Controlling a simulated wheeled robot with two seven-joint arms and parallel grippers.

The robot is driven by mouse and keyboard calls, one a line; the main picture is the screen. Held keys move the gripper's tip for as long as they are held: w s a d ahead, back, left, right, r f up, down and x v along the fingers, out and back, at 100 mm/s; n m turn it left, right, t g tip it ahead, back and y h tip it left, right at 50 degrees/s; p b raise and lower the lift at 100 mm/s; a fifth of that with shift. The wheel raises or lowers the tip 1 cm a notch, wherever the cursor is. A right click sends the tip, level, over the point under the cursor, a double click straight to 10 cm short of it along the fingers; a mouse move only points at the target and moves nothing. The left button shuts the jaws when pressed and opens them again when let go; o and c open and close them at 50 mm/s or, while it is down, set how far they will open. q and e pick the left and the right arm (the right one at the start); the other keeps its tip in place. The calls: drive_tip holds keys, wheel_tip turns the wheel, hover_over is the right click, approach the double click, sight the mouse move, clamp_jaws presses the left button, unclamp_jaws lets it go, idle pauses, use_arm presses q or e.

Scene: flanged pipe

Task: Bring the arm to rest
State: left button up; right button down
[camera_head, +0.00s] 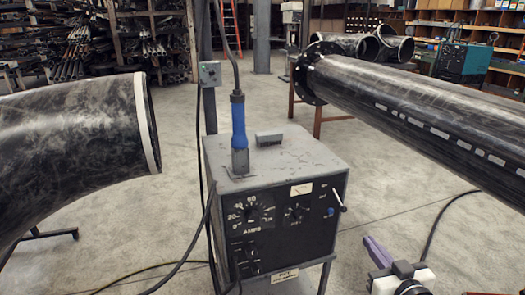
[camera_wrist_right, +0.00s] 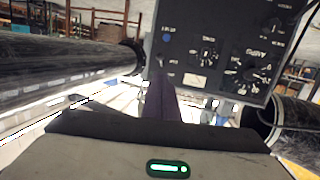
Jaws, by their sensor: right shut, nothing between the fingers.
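My right gripper (camera_head: 372,243) shows at the bottom right of the head view, with purple fingers and a white and black wrist behind them. Its fingers are shut and empty, in front of and to the right of the grey welding machine (camera_head: 290,158). The right wrist view, which is upside down, shows the shut purple fingers (camera_wrist_right: 162,85) in front of the machine's black dial panel (camera_wrist_right: 215,58). They appear apart from it. My left gripper is not in view.
A blue-handled torch (camera_head: 239,122) stands upright on the machine. A flanged black pipe (camera_head: 430,105) runs along the right, and a black pipe elbow (camera_head: 75,140) ends at the left. Cables lie on the floor. Open concrete floor (camera_head: 375,200) shows between machine and pipe.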

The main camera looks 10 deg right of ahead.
drive_tip(key=s+a+f+n+g+y, duration=0.2)
drive_tip(key=s+a+f+g+y, duration=0.2)
drive_tip(key=s+a+f, duration=1.7)
drive_tip(key=s+g, duration=0.2)
drive_tip(key=g, duration=0.1)
drive_tip(key=shift+s+a+f+n+g, duration=0.2)
drive_tip(key=shift+a+n+g, duration=0.1)
drive_tip(key=shift+a+n, duration=0.1)
drive_tip(key=shift+w, duration=0.1)
